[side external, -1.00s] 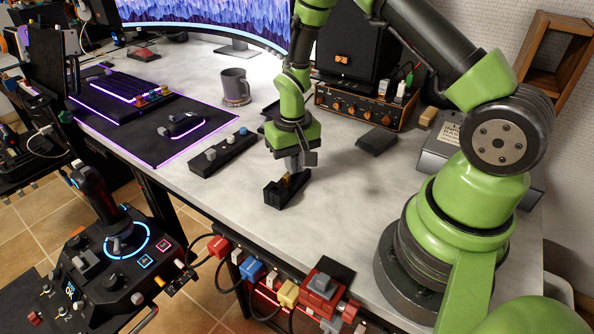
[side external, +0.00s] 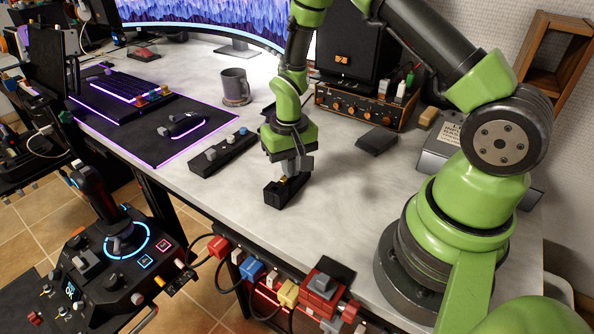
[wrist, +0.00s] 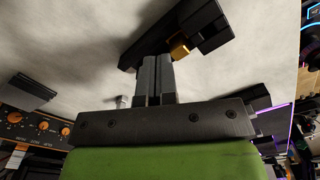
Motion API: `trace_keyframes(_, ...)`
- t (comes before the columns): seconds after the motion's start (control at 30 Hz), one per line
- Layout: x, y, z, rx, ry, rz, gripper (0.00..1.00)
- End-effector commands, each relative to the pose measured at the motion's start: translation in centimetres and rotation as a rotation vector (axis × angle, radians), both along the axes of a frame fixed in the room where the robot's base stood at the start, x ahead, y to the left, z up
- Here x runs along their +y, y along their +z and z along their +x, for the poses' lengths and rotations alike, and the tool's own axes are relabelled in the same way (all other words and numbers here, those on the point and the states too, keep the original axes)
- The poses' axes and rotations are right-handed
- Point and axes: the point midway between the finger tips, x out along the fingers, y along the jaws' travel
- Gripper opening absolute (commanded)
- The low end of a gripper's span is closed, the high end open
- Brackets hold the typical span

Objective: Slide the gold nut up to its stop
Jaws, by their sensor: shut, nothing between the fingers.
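The gold nut (wrist: 179,47) sits on a dark block-shaped fixture (wrist: 205,20), between a long dark bar and a blockier end in the wrist view. In the side view the fixture (side external: 271,195) stands near the table's front edge, with a small bit of the gold nut (side external: 283,181) showing. My gripper (wrist: 158,58) is shut with nothing between its fingers. Its fingertips are right beside the nut, on its left in the wrist view; whether they touch it I cannot tell. In the side view my gripper (side external: 289,174) points down at the fixture and partly hides it.
A dark switch strip (side external: 223,153) lies left of the fixture. A grey mug (side external: 235,86) and a desk mat (side external: 150,150) are farther back. A small dark pad (side external: 377,140) lies to the right. The white tabletop (side external: 345,190) right of the fixture is clear.

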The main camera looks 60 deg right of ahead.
Motion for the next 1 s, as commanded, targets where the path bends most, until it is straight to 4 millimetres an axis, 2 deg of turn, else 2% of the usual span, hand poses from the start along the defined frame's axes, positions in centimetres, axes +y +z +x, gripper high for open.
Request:
trace_keyframes(0.27, 0.1, 0.0, 0.0, 0.000, 0.000, 0.000, 0.00)
trace_keyframes(1.0, -1.1, 0.0, 0.1, -0.001, 0.001, -0.001, 0.00)
